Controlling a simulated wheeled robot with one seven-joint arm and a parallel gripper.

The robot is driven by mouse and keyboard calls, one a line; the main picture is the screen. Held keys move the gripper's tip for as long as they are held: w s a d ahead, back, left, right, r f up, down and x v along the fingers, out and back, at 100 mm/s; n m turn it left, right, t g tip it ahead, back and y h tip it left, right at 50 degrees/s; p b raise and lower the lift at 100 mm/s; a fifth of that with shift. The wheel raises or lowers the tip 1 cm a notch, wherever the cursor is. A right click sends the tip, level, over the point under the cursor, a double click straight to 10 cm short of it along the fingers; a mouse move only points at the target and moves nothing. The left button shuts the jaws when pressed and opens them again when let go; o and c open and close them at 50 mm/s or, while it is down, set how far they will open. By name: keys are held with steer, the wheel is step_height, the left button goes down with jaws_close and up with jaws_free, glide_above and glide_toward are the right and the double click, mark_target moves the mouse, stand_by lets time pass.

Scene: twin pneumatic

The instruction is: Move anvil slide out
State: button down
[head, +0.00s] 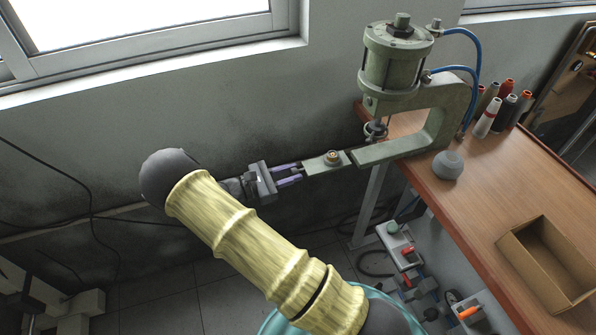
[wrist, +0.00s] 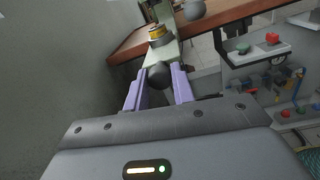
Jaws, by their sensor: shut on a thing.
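The pneumatic press (head: 440,110), pale green with a cylinder on top, stands at the table's left end. Its anvil slide (head: 318,166) is a flat green plate that sticks out left of the press's lower arm, with a round brass-coloured anvil (head: 333,157) on it; the anvil also shows in the wrist view (wrist: 158,33). A dark round knob (wrist: 159,75) is at the slide's near end. My gripper (head: 288,175) has its purple fingers shut on this knob, one on each side. The fingers hide the knob in the head view.
The wooden table (head: 480,210) carries a grey ball (head: 447,165), an open cardboard box (head: 512,250) and several thread cones (head: 490,117). Control boxes with red switches (head: 408,250) are below the table's edge. The wall is close behind my gripper.

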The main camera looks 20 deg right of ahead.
steer(key=c, duration=1.2)
jaws_free()
steer(key=shift+o, duration=0.2)
steer(key=shift+a, duration=0.15)
steer(key=s+a+b, duration=0.1)
steer(key=a+b, duration=0.2)
steer(key=a, duration=1.4)
steer(key=shift+s+b, duration=0.3)
steer(key=shift+b, duration=0.05)
steer(key=shift+a, duration=0.1)
